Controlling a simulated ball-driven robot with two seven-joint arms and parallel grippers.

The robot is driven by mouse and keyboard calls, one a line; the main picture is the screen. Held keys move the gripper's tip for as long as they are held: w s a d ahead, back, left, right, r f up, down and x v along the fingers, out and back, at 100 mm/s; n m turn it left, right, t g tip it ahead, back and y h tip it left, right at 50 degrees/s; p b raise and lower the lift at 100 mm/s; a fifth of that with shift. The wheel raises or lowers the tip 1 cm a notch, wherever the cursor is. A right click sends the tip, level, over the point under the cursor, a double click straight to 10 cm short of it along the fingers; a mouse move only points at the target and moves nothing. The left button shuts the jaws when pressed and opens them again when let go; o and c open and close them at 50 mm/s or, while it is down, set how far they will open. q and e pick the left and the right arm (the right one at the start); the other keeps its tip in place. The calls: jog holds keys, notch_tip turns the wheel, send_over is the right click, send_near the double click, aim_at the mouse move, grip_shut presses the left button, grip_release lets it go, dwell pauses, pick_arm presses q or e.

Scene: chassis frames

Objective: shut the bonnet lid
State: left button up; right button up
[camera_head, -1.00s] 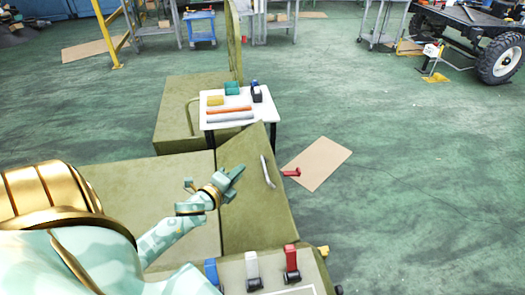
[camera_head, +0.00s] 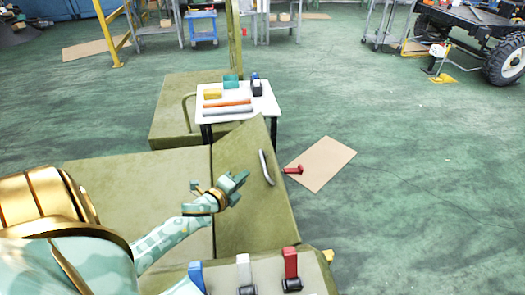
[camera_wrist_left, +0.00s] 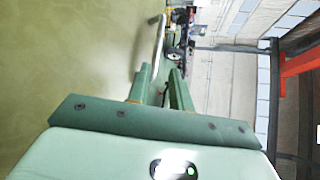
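The bonnet lid (camera_head: 248,215) is an olive panel that stands tilted up in the middle of the head view. A pale metal handle (camera_head: 265,167) sits near its right edge; in the left wrist view the handle (camera_wrist_left: 159,42) shows ahead of my fingers, with an olive surface filling the left side. My left gripper (camera_head: 238,180) is in front of the lid, left of the handle and apart from it. Its two fingers (camera_wrist_left: 160,85) stand apart with nothing between them. My right gripper is not in view.
Blue, white and red levers (camera_head: 245,272) stand on an olive panel at the bottom. A white table (camera_head: 205,113) with coloured blocks and rods stands behind the lid. A tan mat (camera_head: 325,165) with a red tool (camera_head: 293,170) lies right.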

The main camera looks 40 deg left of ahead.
aim_at(263, 163)
pick_arm(q)
jog(key=b+x, duration=0.3)
jog(key=x, duration=0.9)
jog(key=shift+f+b, duration=0.1)
jog(key=shift+b, duration=0.2)
jog(key=shift+w, duration=0.1)
grip_shut()
